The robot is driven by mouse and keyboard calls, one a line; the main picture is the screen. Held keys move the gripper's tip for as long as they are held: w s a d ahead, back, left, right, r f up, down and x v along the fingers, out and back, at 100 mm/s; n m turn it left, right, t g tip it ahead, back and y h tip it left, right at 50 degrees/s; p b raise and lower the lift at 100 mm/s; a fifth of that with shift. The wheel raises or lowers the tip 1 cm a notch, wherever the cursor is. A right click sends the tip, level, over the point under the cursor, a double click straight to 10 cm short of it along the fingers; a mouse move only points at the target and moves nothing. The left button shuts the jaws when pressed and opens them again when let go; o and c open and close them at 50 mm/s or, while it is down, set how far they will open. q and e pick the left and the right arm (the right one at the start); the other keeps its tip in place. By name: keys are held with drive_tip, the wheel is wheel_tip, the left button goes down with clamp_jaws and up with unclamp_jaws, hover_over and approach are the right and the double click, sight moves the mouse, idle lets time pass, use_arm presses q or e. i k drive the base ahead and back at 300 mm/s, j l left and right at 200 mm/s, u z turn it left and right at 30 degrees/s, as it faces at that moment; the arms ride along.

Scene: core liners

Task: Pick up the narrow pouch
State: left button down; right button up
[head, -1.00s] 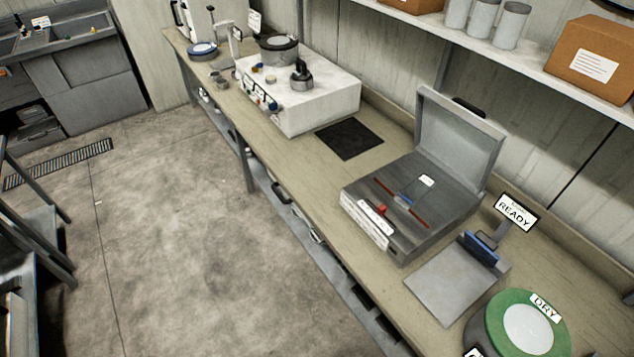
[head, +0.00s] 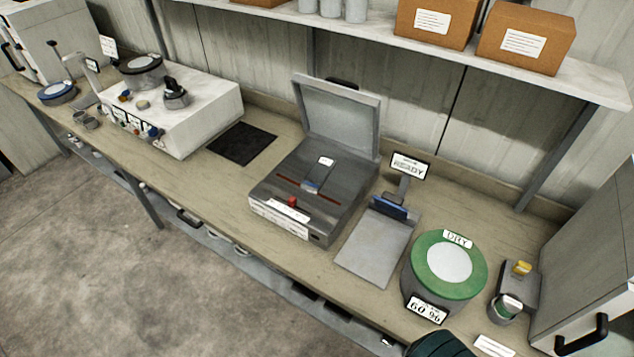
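Neither of my grippers is in the head view. I cannot make out a thing that is clearly the narrow pouch. A small grey and blue strip with a white tag (head: 318,174) lies on the flat bed of an open grey lidded device (head: 333,205), between two red lines. I cannot tell whether this strip is a pouch. The device's lid (head: 340,117) stands raised at the back, and a red knob (head: 292,202) sits near its front edge.
On the long bench stand a white box unit (head: 205,105), a black mat (head: 242,143), a scale-like plate (head: 372,248) with a "READY" sign (head: 409,166), a round green-topped "DRY" container (head: 450,262) and a small grey holder (head: 517,285). A grey cabinet (head: 590,270) bounds the right end.

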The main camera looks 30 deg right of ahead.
sight(313, 182)
drive_tip(key=i+j+z, duration=0.35)
drive_tip(key=i+j, duration=0.4)
drive_tip(key=i, duration=0.15)
